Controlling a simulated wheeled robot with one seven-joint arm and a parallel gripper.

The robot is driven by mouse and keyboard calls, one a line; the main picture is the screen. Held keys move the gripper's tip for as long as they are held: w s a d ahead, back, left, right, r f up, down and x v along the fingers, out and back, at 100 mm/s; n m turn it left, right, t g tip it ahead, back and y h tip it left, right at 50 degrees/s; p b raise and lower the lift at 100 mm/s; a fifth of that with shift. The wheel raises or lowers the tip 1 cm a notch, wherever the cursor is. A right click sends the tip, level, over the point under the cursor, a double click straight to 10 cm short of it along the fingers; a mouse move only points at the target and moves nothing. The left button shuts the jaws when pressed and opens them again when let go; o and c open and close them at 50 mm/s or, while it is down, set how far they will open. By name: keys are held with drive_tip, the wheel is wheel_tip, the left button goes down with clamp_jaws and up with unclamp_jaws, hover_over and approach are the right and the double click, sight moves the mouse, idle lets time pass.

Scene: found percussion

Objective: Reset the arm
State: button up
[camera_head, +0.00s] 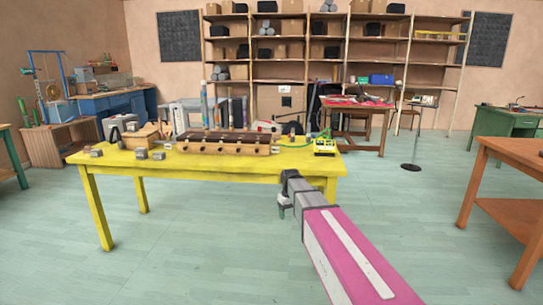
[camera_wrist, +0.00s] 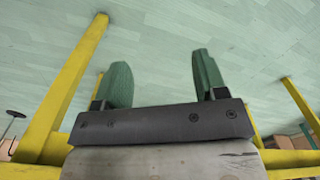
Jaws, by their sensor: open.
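My arm (camera_head: 345,250) reaches from the lower right of the head view toward the front right of the yellow table (camera_head: 110,159). My gripper shows in the wrist view (camera_wrist: 160,85) with its two green fingers spread apart and nothing between them. Pale green floor shows beyond the fingers. Yellow table legs and beams (camera_wrist: 75,75) stand on both sides of the gripper in the wrist view. In the head view the gripper end is small and dark at the table's front edge, and its fingers are hard to make out.
A brown table (camera_head: 510,150) stands at right. A thin stand (camera_head: 413,150) is behind. Floor at the front left is clear.

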drive_tip(key=s+d+f+m, duration=0.1)
drive_tip(key=s+d+f, duration=0.2)
drive_tip(key=s, duration=0.4)
drive_tip(key=s+d+f+m, duration=0.2)
drive_tip(key=s+d+f, duration=0.1)
drive_tip(key=s, duration=0.5)
drive_tip(key=s+d+f+m, duration=0.1)
drive_tip(key=s+d+f, duration=0.2)
drive_tip(key=s+d, duration=0.2)
drive_tip(key=s, duration=0.2)
drive_tip(key=shift+s+f+m, duration=0.2)
drive_tip(key=shift+s+m, duration=0.1)
